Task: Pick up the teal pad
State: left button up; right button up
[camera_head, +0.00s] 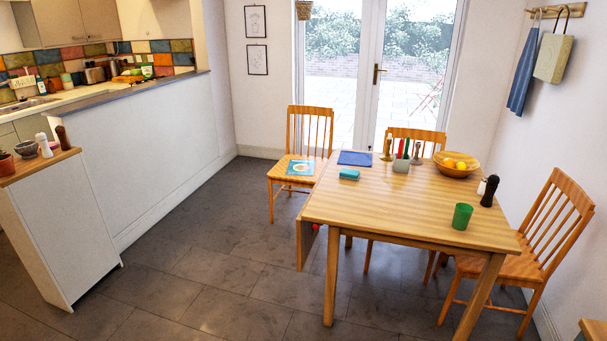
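A small teal pad (349,175) lies on the wooden dining table (400,210), near the table's left edge. A flat blue item (354,158) lies just behind it, apart from it. Neither of my grippers shows in the head view, so I cannot see their state. Nothing stands on the teal pad, and its top is in plain view.
Wooden chairs stand left (279,187), behind (414,137) and right (556,225) of the table. A green cup (462,216), a fruit bowl (457,165) and a grey pot (401,165) are on the table. The tiled floor (210,270) left of it is clear.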

aim_at(346, 173)
jog(key=i+l+u, duration=0.2)
jog(key=u, duration=0.15)
jog(key=i+l+u, duration=0.15)
jog(key=l+u, duration=0.15)
jog(key=i+l+u, duration=0.15)
jog(key=l+u, duration=0.5)
jog(key=i+l, duration=0.05)
jog(key=l, duration=0.05)
